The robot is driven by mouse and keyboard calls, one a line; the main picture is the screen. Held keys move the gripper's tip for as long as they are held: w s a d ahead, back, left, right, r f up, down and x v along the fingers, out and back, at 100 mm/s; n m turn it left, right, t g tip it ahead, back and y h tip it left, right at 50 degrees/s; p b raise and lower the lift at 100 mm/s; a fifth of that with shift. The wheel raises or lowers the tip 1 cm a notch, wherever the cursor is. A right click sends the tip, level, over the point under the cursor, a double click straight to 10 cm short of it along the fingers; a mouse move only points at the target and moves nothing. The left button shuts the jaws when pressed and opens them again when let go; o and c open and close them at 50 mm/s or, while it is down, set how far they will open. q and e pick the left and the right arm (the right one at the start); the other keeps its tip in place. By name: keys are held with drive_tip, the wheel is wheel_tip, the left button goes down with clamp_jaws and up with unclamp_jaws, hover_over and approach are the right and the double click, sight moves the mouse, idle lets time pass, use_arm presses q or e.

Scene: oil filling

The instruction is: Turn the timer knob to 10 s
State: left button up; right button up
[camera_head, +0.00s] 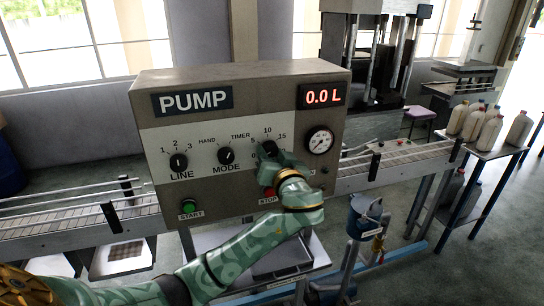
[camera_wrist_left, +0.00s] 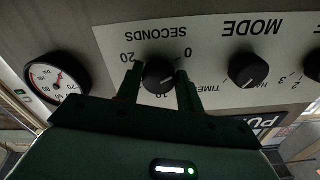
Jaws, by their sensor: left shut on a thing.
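The timer knob (camera_head: 268,149) is a round black dial on the pump panel's upper right, with 0, 5, 10 and 15 around it in the head view. My left gripper (camera_head: 269,162) is at the knob and hides its lower part there. In the left wrist view, upside down, the gripper's two dark fingers (camera_wrist_left: 160,86) stand on either side of the timer knob (camera_wrist_left: 158,73), shut on it. The scale's 10 shows just below the knob, with 0 and 20 above. I cannot read the knob's pointer clearly. My right gripper is not in view.
The grey pump box (camera_head: 240,85) also carries a line knob (camera_head: 178,162), a mode knob (camera_head: 226,156), a green start button (camera_head: 189,207), a gauge (camera_head: 320,141) and a red display (camera_head: 322,96) reading 0.0 L. The red stop button is partly hidden by my arm. A conveyor (camera_head: 75,213) runs behind.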

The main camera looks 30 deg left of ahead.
use_arm(q)
drive_tip(key=shift+m, duration=1.2)
drive_tip(key=shift+s+r+m+p, duration=0.15)
drive_tip(key=shift+m+p, duration=0.3)
drive_tip(key=shift+m, duration=0.45)
drive_tip(key=m+p, duration=0.2)
drive_tip(key=m, duration=0.2)
drive_tip(key=shift+a+r+m+p, duration=0.1)
drive_tip(key=shift+m+p, duration=0.2)
drive_tip(key=shift+p, duration=0.1)
drive_tip(key=m+p, duration=0.3)
drive_tip(key=m, duration=0.1)
drive_tip(key=shift+r+m, duration=0.15)
drive_tip(key=shift+m, duration=0.15)
drive_tip(key=m+p, duration=0.4)
drive_tip(key=m, duration=0.2)
drive_tip(key=shift+r+p, duration=0.1)
drive_tip(key=shift+p, duration=0.2)
drive_tip(key=shift+m+p, duration=1.05)
drive_tip(key=shift+m, duration=0.65)
drive_tip(key=shift+f, duration=0.2)
